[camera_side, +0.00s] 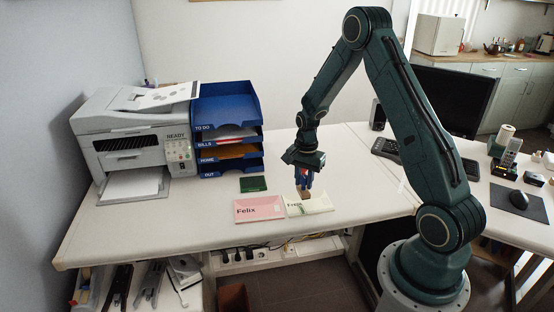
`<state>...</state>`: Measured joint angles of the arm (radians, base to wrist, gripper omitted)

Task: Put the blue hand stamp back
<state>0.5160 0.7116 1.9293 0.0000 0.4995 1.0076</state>
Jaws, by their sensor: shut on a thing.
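My gripper (303,175) points down over the table and is shut on the blue hand stamp (304,192). Only a little of the stamp shows below the fingers, with a brownish lower part. It stands over a cream envelope (320,204) with partly covered lettering. I cannot tell whether the stamp touches the envelope. A dark green flat pad (253,184) lies to the left, behind a pink envelope (259,208) marked "Felix".
A blue tray stack (228,102) with labelled levels stands behind left, beside a printer (133,139). A monitor (452,98) and keyboard (385,148) stand to the right. The table's front edge is just before the envelopes. White table right of the gripper is clear.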

